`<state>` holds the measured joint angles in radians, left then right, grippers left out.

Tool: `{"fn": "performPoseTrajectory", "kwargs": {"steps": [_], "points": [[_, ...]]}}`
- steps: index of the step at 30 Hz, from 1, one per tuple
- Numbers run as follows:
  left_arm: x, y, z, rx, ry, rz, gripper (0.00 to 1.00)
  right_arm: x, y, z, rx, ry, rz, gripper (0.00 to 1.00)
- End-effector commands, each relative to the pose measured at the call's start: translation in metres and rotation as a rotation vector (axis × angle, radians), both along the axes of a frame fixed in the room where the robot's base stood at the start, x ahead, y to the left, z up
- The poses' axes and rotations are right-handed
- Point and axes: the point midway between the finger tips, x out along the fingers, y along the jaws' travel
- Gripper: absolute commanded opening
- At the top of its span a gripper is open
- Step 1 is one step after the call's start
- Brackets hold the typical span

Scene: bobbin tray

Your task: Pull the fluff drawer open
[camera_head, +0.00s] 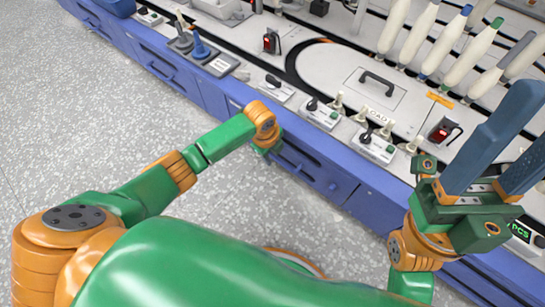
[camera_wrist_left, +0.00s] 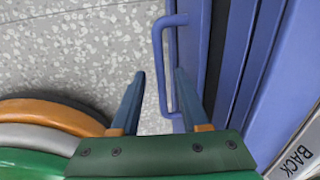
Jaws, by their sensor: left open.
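A blue drawer front with a blue bar handle (camera_wrist_left: 158,55) is in the left wrist view; no label shows on it, so I cannot tell if it is the fluff drawer. My left gripper (camera_wrist_left: 159,76) is open and empty. The handle's bar lies between its fingers in the picture, one finger on the drawer side; contact and depth are unclear. In the head view my left gripper (camera_head: 275,152) is mostly hidden behind its wrist, at a blue drawer (camera_head: 325,180) in the bench front. My right gripper (camera_head: 505,150) is open and empty above the bench's right part.
Another drawer handle (camera_head: 160,76) is farther left along the blue bench. The bench top carries knobs, switches, a round plate with a black handle (camera_head: 378,82) and several white bobbins (camera_head: 442,50). The speckled floor (camera_head: 90,120) before the bench is clear.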

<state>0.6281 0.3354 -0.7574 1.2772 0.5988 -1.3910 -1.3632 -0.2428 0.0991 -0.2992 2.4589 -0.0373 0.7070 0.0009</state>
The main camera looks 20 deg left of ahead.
Motion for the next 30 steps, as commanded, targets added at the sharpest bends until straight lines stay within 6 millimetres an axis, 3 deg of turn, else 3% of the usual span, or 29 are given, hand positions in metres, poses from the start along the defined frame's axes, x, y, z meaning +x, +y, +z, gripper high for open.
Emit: {"fn": "performPoseTrajectory", "kwargs": {"steps": [8,14,30], "points": [[0.0005,-0.0001,-0.0017,0.0,0.0,0.001,0.45,-0.0003,-0.0004,0.0002,0.003,-0.007,0.001,0.5],[0.0004,-0.0001,-0.0016,0.0,0.0,0.001,0.0,0.0,-0.0003,0.0,0.003,-0.006,0.001,0.5],[0.0004,0.0001,-0.0019,0.0,0.001,0.001,0.0,0.0003,-0.0001,-0.0004,0.003,-0.004,0.001,0.5]]}}
